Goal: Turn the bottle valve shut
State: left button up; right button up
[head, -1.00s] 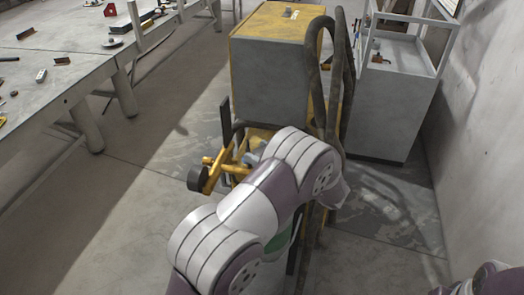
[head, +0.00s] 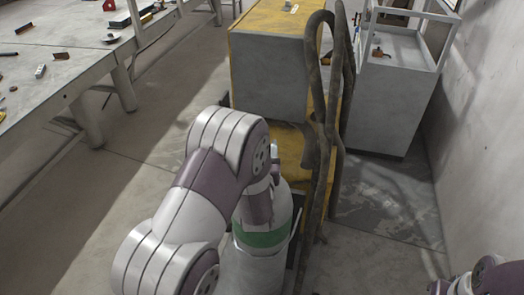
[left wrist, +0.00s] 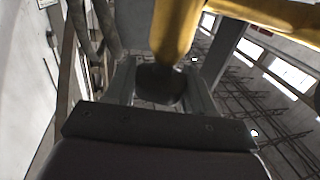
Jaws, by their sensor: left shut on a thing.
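The gas bottle (head: 250,270), pale with a green band, stands in the lower middle of the head view. My left arm crosses over its top, so its valve is hidden there. In the left wrist view, my left gripper (left wrist: 160,90) is shut on a dark rounded piece (left wrist: 160,82) between its two fingers. This piece is at the lower end of a yellow bar (left wrist: 175,30); I cannot tell whether it is the valve knob. The left fingertips are hidden in the head view. My right gripper is out of view.
A grey and yellow machine (head: 268,75) stands behind the bottle, with dark hoses (head: 322,110) hanging close to its right. A grey cabinet (head: 390,110) is farther right by the wall. A workbench (head: 60,80) with small items runs along the left. The floor between is clear.

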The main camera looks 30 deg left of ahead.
pick_arm(q)
jog(key=m+h+b, duration=0.1)
jog(key=h, duration=0.1)
jog(key=m+t+h, duration=0.1)
jog(key=m+h, duration=0.1)
jog(key=h, duration=0.1)
jog(key=r+m+t+h+b, duration=0.1)
jog(key=m+h, duration=0.1)
jog(key=h, duration=0.1)
jog(key=shift+w+a+b, duration=0.15)
jog(key=shift+a+b, duration=0.1)
jog(key=shift+b, duration=0.1)
jog(key=m+h, duration=0.3)
jog(key=h, duration=0.1)
jog(key=shift+g+h+b, duration=0.3)
jog(key=shift+g, duration=0.1)
jog(key=shift+d+m+g+h, duration=0.1)
jog(key=shift+m+g+h, duration=0.2)
jog(key=shift+m+h, duration=0.7)
jog(key=shift+r, duration=0.1)
jog(key=o, duration=0.8)
jog(key=shift+o, duration=0.9)
jog(key=shift+s+d+f, duration=0.1)
jog(key=shift+s+f, duration=0.1)
jog(key=b+v, duration=0.1)
jog(key=v, duration=0.6)
jog(key=shift+a+b, duration=0.2)
jog(key=shift+b, duration=0.1)
